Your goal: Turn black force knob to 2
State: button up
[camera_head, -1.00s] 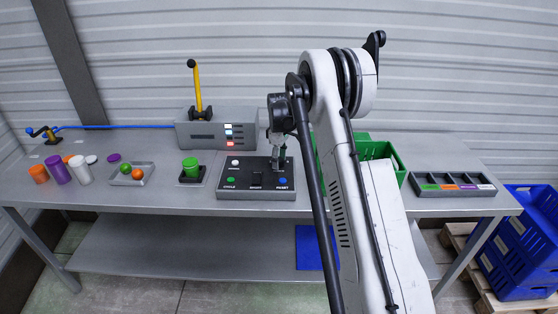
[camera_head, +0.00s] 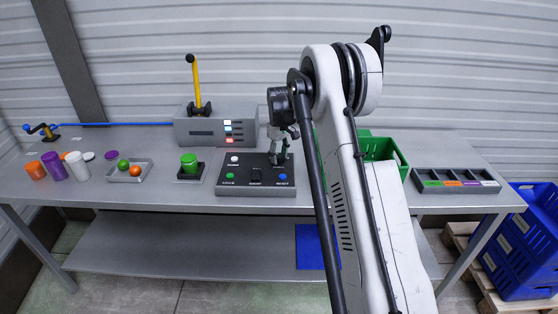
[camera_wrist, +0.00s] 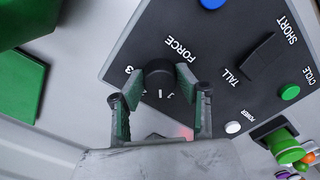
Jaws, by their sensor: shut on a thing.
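The dark control panel (camera_head: 235,187) sits on the bench in the head view. Its black force knob (camera_wrist: 158,72) shows in the wrist view beside the word FORCE, with a white pointer line and a 3 printed at its left. Other digits around it are hidden or too small to read. My gripper (camera_head: 279,159) is low over the back right of the panel. In the wrist view my gripper (camera_wrist: 160,90) is shut on the knob, with a green-padded finger on each side of it.
The panel also carries a blue button (camera_wrist: 212,3), a black TALL/SHORT switch (camera_wrist: 257,57), a green button (camera_wrist: 289,92) and a white button (camera_wrist: 233,127). A grey box with a yellow lever (camera_head: 215,128) stands behind. A green crate (camera_head: 385,150) stands to the right.

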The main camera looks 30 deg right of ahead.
aim_at(279, 155)
jog(key=m+b, duration=0.2)
jog(key=m, duration=0.2)
jog(key=shift+m+b, duration=0.75)
jog(key=shift+m, duration=1.05)
jog(key=o, duration=1.2)
jog(key=shift+c, duration=0.2)
notch_tip(279, 155, up, 12)
